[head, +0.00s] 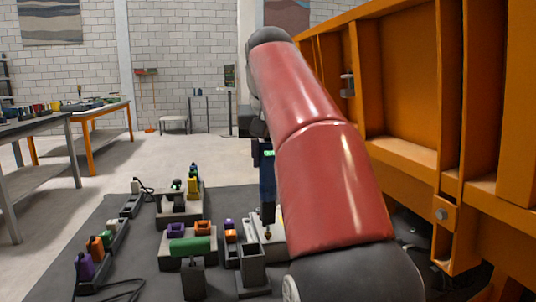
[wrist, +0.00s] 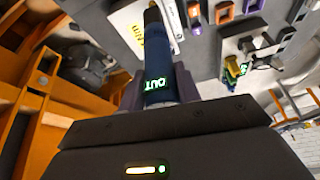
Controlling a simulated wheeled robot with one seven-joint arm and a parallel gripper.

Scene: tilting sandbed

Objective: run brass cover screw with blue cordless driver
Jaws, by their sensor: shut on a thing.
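My gripper (wrist: 158,85) is shut on the blue cordless driver (wrist: 158,60), one dark finger on each side of its body. A small green display on the driver appears to read OUT, turned over in the wrist view. In the head view the driver (head: 267,186) hangs upright, bit downward, over a pale block (head: 273,246) on the dark mat. A tiny brass-coloured spot, perhaps the cover screw (head: 268,234), shows at the bit's end. I cannot tell whether they touch. My red arm hides part of the block.
Dark holders with purple, orange and green pieces (head: 192,244) crowd the mat left of the driver. An open-topped grey holder (head: 252,266) stands close in front. A large orange steel frame (head: 450,190) bounds the right side. Open floor (head: 140,165) lies at the back left.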

